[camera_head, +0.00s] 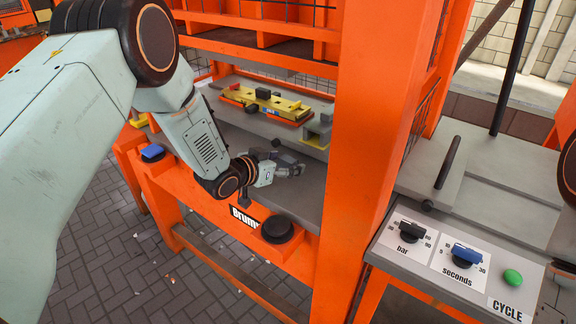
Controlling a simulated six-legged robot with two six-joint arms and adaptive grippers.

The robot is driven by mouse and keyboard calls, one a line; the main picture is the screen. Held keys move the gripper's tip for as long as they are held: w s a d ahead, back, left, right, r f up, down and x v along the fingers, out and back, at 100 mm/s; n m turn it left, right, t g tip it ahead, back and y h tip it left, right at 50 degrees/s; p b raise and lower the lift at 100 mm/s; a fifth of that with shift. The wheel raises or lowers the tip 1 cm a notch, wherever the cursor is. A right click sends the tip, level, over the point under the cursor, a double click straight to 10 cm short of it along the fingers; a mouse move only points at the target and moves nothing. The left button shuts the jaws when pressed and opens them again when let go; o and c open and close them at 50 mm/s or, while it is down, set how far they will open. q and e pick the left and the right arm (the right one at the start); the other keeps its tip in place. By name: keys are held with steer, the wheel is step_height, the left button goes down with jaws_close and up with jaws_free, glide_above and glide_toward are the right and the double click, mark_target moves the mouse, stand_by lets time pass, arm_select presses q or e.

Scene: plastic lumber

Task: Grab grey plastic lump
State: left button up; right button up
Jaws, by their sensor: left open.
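My left gripper (292,166) reaches in from the left over the grey work surface (238,139) of the orange machine. It is open, and its fingers point right, low over the surface near its front edge. I cannot make out a separate grey plastic lump for certain. Small dark grey shapes by the fingers blend with the gripper, and I cannot tell whether one is the lump. My right gripper is not in view.
A yellow fixture (262,102) and a grey-and-yellow block (318,131) stand behind the gripper. An orange post (366,130) rises to its right. A black button (277,229) and a blue button (152,152) sit on the front. A control panel (445,258) is at right.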

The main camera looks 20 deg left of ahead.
arm_select(q)
steer(key=shift+r, duration=0.1)
steer(key=shift+w+d, duration=0.15)
steer(key=shift+d, duration=0.05)
steer(key=shift+c, duration=0.7)
steer(key=shift+a, duration=0.15)
steer(key=c, duration=1.1)
